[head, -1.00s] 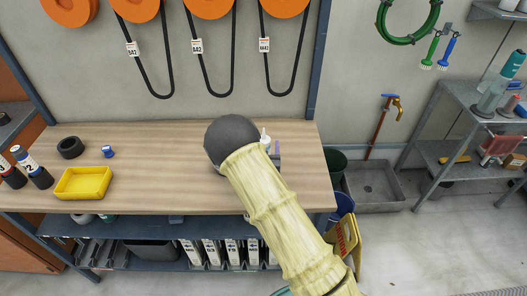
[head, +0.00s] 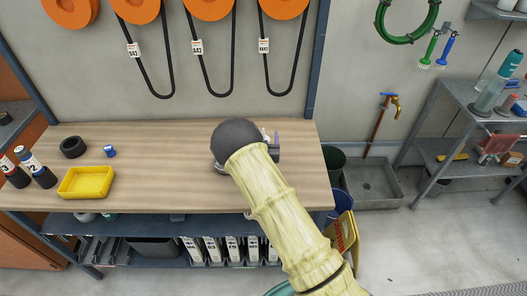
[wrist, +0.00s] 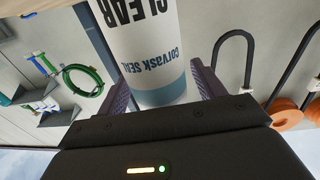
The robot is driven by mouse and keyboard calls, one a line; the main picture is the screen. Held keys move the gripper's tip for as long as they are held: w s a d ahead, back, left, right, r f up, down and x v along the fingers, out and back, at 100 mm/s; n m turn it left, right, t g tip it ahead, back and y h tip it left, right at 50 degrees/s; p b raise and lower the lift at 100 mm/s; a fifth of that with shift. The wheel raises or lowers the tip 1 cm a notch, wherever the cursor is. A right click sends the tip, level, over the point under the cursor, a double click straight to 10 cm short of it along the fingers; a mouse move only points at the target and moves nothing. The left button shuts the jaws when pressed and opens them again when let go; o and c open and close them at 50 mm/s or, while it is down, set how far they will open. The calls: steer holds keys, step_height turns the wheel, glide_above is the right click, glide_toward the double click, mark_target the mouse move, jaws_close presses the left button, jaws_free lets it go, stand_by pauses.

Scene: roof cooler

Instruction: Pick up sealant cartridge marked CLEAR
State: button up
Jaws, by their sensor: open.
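The sealant cartridge marked CLEAR (wrist: 155,48) fills the top middle of the wrist view, white with a blue-grey band, its lettering upside down there. My gripper (wrist: 158,82) is open, with one finger on each side of the cartridge. I cannot tell whether either finger touches it. In the head view my gripper (head: 274,145) is over the right part of the workbench (head: 140,145), mostly hidden behind my arm. A small pale tip shows beside it, and the rest of the cartridge is hidden there.
A yellow tray (head: 87,182), a black roll (head: 73,147) and a small blue item (head: 110,151) are on the bench's left half. Dark bottles (head: 38,170) stand at the far left. Black belts (head: 210,70) hang on the wall behind. The bench middle is clear.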

jaws_close()
steer(key=shift+w, duration=0.1)
steer(key=shift+w+r, duration=0.15)
steer(key=shift+a+r, duration=0.15)
steer(key=shift+r, duration=0.1)
steer(key=r+b, duration=0.1)
steer(key=r, duration=0.3)
steer(key=r+b, duration=0.1)
steer(key=r, duration=0.3)
steer(key=shift+s+d+r, duration=0.2)
steer(key=shift+a+r, duration=0.1)
steer(key=shift+r, duration=0.35)
steer(key=shift+w, duration=0.1)
